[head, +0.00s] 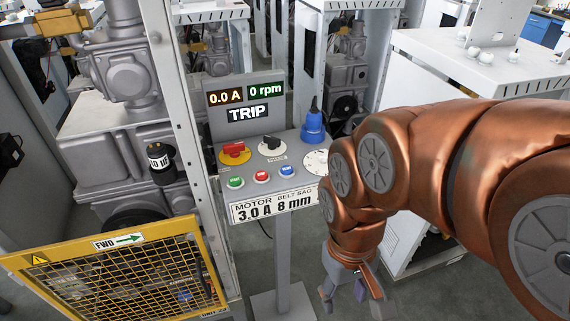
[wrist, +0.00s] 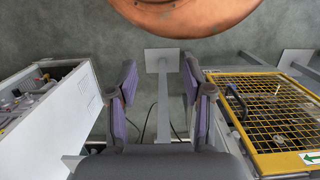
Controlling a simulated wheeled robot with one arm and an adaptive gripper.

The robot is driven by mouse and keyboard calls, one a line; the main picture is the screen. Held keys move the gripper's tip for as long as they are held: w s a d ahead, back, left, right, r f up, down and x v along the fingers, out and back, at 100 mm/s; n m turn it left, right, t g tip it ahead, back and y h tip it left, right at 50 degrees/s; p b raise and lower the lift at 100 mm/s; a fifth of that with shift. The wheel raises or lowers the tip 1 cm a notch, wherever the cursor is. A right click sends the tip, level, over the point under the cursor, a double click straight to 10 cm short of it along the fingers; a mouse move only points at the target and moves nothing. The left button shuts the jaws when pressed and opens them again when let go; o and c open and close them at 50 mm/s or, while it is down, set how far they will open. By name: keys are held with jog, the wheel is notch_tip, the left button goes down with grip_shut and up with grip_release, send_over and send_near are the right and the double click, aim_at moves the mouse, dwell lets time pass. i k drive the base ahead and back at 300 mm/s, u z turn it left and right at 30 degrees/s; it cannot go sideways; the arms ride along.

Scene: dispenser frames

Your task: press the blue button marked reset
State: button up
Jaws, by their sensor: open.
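The blue button (head: 287,171) is the rightmost of three small round buttons on the grey control panel (head: 262,195) in the head view. Its label is too small to read. My gripper (head: 352,290) hangs low, below and to the right of the panel, pointing down and apart from it. In the wrist view my gripper (wrist: 158,85) is open and empty, its two purple-padded fingers spread above the floor. The blue button does not show in the wrist view.
A green button (head: 236,182) and a red button (head: 261,176) sit left of the blue one. Behind them are a red-and-yellow switch (head: 234,152), a black knob (head: 270,143) and a blue cone-topped part (head: 313,124). The display (head: 247,113) reads TRIP. A yellow mesh guard (head: 130,275) stands left.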

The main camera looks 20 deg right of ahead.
aim_at(286, 169)
jog(key=z, duration=0.95)
jog(key=k, duration=1.25)
jog(key=u, duration=1.55)
jog(key=i, duration=0.5)
jog(key=u, duration=0.05)
